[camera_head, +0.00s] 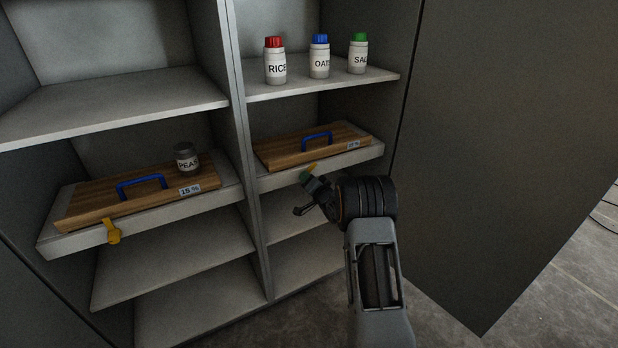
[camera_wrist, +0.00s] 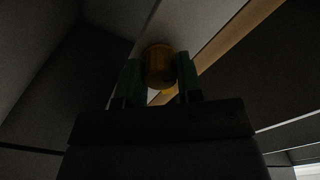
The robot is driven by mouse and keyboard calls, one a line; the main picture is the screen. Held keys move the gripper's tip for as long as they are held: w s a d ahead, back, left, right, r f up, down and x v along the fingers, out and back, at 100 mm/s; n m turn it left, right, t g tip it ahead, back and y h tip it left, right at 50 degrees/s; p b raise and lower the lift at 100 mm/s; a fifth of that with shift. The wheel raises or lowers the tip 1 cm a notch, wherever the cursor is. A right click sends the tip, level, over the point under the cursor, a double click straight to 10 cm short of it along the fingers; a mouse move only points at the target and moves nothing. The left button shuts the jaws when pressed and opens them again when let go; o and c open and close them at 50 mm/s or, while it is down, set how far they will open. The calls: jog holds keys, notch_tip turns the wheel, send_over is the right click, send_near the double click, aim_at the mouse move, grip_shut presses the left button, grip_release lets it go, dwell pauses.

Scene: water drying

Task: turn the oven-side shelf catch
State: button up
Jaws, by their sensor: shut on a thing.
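A yellow catch (camera_head: 312,168) sits on the front edge of the right-hand shelf (camera_head: 275,180), below a wooden board with a blue handle (camera_head: 317,141). My gripper (camera_head: 307,177) is at this catch and covers part of it. In the wrist view, the catch's rounded orange-yellow end (camera_wrist: 159,64) sits between the two green fingertips of my gripper (camera_wrist: 158,82), which are shut on it. A second yellow catch (camera_head: 113,231) hangs down from the front edge of the left-hand shelf (camera_head: 75,241). The frames do not show which side the oven is on.
Another wooden board (camera_head: 90,203) with a blue handle lies on the left shelf, with a PEAS jar (camera_head: 187,157) on it. RICE (camera_head: 275,62), OATS (camera_head: 320,58) and a green-capped jar (camera_head: 358,55) stand above. A dark panel (camera_head: 490,150) rises at the right.

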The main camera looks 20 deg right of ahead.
jog(key=shift+r+m+p, duration=0.1)
jog(key=shift+m+p, duration=1.25)
jog(key=shift+m, duration=2.55)
jog(key=o, duration=0.9)
jog(key=s, duration=0.4)
jog(key=s+d, duration=0.1)
jog(key=s, duration=0.4)
jog(key=s+p, duration=0.1)
jog(key=s, duration=0.3)
jog(key=shift+s+d, duration=0.25)
jog(key=shift+s, duration=0.1)
